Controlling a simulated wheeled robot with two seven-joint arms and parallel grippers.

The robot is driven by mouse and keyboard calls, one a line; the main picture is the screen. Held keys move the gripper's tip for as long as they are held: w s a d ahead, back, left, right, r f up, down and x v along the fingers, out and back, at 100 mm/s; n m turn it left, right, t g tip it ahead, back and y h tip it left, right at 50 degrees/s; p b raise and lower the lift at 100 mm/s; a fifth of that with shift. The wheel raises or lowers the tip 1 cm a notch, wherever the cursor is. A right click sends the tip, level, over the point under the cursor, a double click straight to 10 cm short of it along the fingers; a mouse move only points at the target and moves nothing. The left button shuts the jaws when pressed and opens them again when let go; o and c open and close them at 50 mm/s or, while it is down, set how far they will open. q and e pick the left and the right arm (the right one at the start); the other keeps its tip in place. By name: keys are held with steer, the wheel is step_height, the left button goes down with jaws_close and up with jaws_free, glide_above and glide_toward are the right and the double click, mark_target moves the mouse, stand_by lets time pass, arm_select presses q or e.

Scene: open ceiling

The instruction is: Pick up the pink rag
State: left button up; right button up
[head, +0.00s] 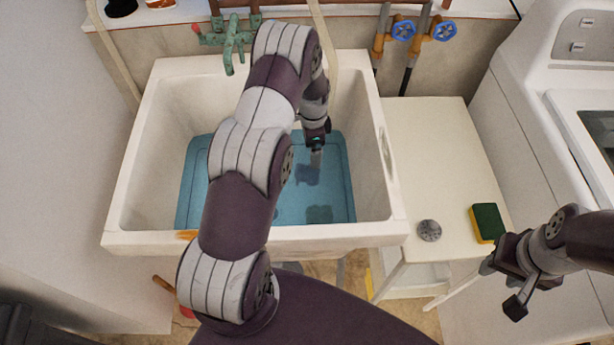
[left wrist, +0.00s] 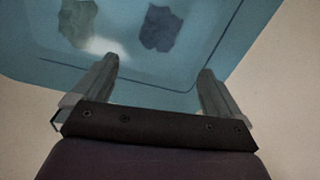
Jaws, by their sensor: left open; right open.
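No pink rag can be made out in either view; my left arm hides part of the sink. A blue tub (head: 200,180) lies inside the white sink. It holds a dark blue rag (head: 307,175) and a dark greenish rag (head: 319,214). The left wrist view shows the blue rag (left wrist: 160,28) and the grey-green rag (left wrist: 77,22) beyond the fingertips. My left gripper (head: 316,157) reaches down into the sink above the tub, its fingers (left wrist: 158,68) apart with nothing between them. My right gripper (head: 501,286) is open and empty in front of the side table.
The sink (head: 160,243) has raised walls around the tub. A green faucet (head: 232,40) stands behind it. The white side table (head: 435,150) at right bears a round scrubber (head: 429,230) and a yellow-green sponge (head: 487,222). A white appliance (head: 525,130) stands far right.

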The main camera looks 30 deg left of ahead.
arm_select(q)
steer(key=m, duration=0.2)
glide_above(311, 172)
steer(key=f, duration=0.6)
steer(key=shift+w+f, duration=0.3)
steer(key=shift+w, duration=0.05)
steer(key=f, duration=0.5)
steer(key=shift+s+f, duration=0.25)
steer(key=c, duration=1.1)
